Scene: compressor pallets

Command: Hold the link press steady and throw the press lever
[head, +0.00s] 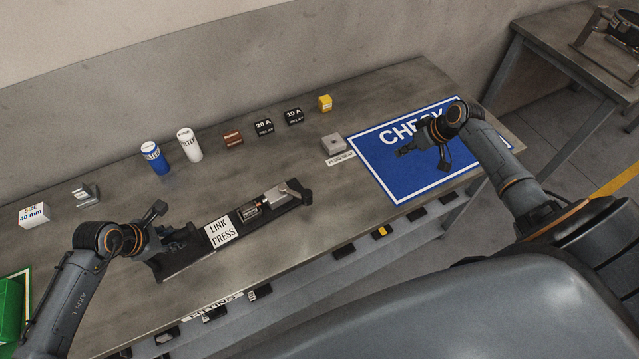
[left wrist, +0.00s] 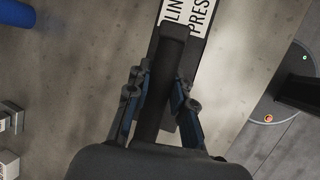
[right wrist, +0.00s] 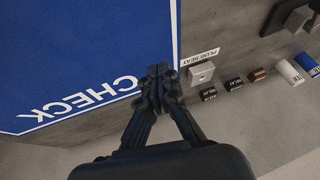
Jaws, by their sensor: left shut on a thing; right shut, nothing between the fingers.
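The link press is a long dark base with a white LINK PRESS label (head: 222,232), lying on the grey workbench. A silver cylinder (head: 250,211) sits in its middle part. A grey lever-like arm (head: 285,191) lies along its right end. My left gripper (head: 182,240) is at the press's left end. In the left wrist view my left gripper (left wrist: 160,98) is shut on the press's dark handle (left wrist: 172,55), with the label just beyond. My right gripper (head: 404,151) is shut and empty above the blue CHECK mat, well right of the press; its fingertips meet in the right wrist view (right wrist: 158,72).
The blue CHECK mat (head: 398,187) covers the bench's right end. A grey block (head: 334,143) stands beside it at the PLUG SEAT label. Blue and white filters (head: 154,158), relays (head: 264,127) and a yellow block (head: 325,103) stand along the back. Bench between press and mat is clear.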

